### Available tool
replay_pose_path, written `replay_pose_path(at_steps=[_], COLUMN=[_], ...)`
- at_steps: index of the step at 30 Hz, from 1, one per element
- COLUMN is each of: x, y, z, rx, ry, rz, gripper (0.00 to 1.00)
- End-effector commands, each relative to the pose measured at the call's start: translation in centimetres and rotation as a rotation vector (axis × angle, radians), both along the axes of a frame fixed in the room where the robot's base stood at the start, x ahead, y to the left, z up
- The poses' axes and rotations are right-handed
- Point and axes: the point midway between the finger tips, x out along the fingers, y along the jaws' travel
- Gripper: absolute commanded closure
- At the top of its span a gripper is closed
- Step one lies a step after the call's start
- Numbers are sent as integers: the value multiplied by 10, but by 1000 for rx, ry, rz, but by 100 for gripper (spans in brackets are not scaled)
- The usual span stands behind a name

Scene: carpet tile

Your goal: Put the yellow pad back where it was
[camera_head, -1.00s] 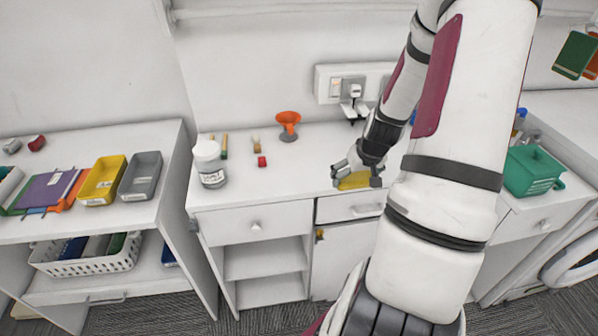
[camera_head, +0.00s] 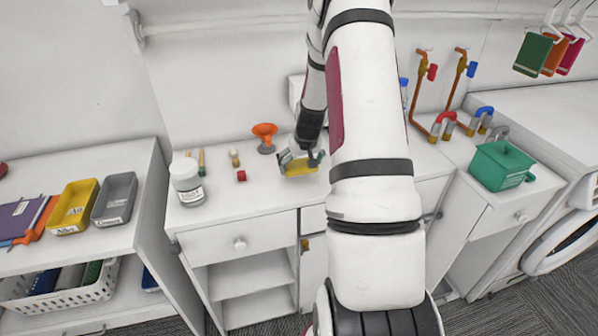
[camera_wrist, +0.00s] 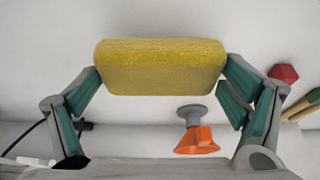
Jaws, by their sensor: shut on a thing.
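My gripper is shut on the pad. In the head view the fingers partly cover the pad. I cannot tell whether its underside touches the counter.
An orange funnel (camera_head: 265,136) stands behind the pad, with a red block (camera_head: 241,175) and white jar (camera_head: 187,183) to the left. A green box (camera_head: 499,166) is on the right counter. Yellow (camera_head: 72,208) and grey (camera_head: 115,199) trays sit on the left shelf. Pads hang at upper right (camera_head: 532,54).

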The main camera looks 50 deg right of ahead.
Motion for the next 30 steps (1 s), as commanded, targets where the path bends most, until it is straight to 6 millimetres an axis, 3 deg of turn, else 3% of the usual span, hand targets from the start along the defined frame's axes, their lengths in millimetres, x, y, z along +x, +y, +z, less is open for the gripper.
replay_pose_path(at_steps=[1,9,22,23,30], x=[8,4,5,5,5], y=[0,0,0,0,0], z=[-1,-33,-39,-38,-38], rx=[-1,0,0,0,0], ry=[-2,0,0,0,-1], rz=[3,2,1,1,1], gripper=[35,35,35,2,0])
